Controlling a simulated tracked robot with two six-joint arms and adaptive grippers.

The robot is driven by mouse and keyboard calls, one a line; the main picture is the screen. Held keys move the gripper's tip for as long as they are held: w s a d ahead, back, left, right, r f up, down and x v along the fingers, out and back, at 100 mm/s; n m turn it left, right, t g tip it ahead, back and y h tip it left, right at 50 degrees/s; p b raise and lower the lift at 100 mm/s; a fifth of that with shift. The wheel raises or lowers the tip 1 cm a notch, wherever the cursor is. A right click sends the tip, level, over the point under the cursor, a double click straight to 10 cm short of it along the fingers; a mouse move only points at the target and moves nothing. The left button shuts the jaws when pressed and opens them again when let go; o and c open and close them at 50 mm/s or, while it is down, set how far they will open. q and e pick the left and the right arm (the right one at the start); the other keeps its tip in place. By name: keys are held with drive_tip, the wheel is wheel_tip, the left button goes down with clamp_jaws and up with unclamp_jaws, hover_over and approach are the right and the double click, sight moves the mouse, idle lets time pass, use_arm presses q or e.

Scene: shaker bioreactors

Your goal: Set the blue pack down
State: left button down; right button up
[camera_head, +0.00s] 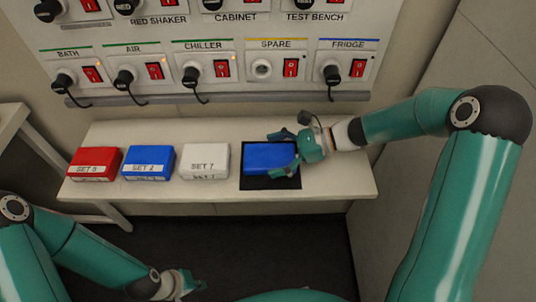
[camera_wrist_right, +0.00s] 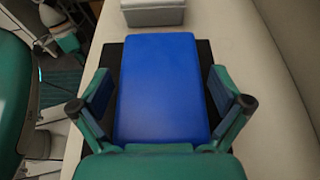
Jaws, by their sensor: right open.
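A plain blue pack (camera_head: 268,156) lies flat on a black mat (camera_head: 258,183) at the right part of the white bench. In the right wrist view the blue pack (camera_wrist_right: 165,90) fills the middle, with the black mat (camera_wrist_right: 116,52) showing at its sides. My right gripper (camera_head: 284,152) is at the pack, its fingers (camera_wrist_right: 165,95) spread on either side with small gaps to it. My left gripper (camera_head: 185,285) is low at the left, away from the bench; its fingers are too small to read.
A red pack (camera_head: 95,160), a second blue pack (camera_head: 149,160) and a white pack (camera_head: 205,158) with labels stand in a row left of the mat. Behind is a wall panel (camera_head: 215,45) with plugs, cables and red switches. Bare bench (camera_head: 335,185) lies right of the mat.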

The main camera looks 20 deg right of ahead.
drive_tip(key=b+v, duration=0.1)
drive_tip(key=v, duration=1)
drive_tip(key=shift+d, duration=0.1)
